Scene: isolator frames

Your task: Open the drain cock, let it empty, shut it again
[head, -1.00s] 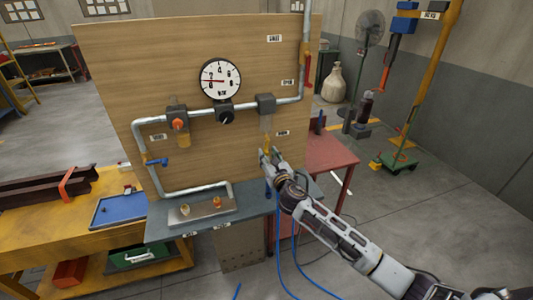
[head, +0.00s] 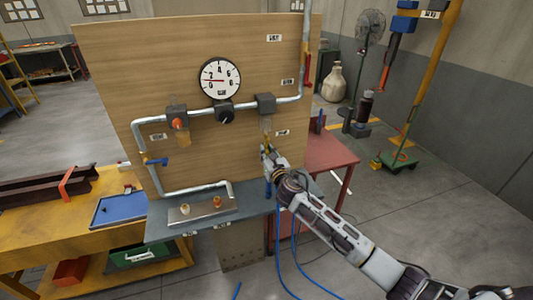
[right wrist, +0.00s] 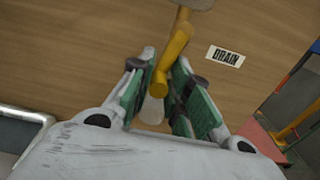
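The drain cock (head: 267,137) hangs below the right-hand block on the pipe, on the wooden panel. Its yellow lever (right wrist: 174,60) slants down and left in the right wrist view, beside the DRAIN label (right wrist: 226,56). My right gripper (head: 268,155) is at the cock. In the right wrist view its green-padded fingers (right wrist: 160,100) stand apart on both sides of the lever's lower end. The right pad is close to the lever; I cannot tell whether it touches. A pale rounded part shows below the lever between the fingers. My left gripper is not in view.
The pressure gauge (head: 220,79) and pipework are on the wooden panel (head: 150,60). A grey shelf (head: 160,226) below carries a metal plate with small knobs. A red table (head: 330,152) stands right of the panel. Blue hoses hang below my right arm.

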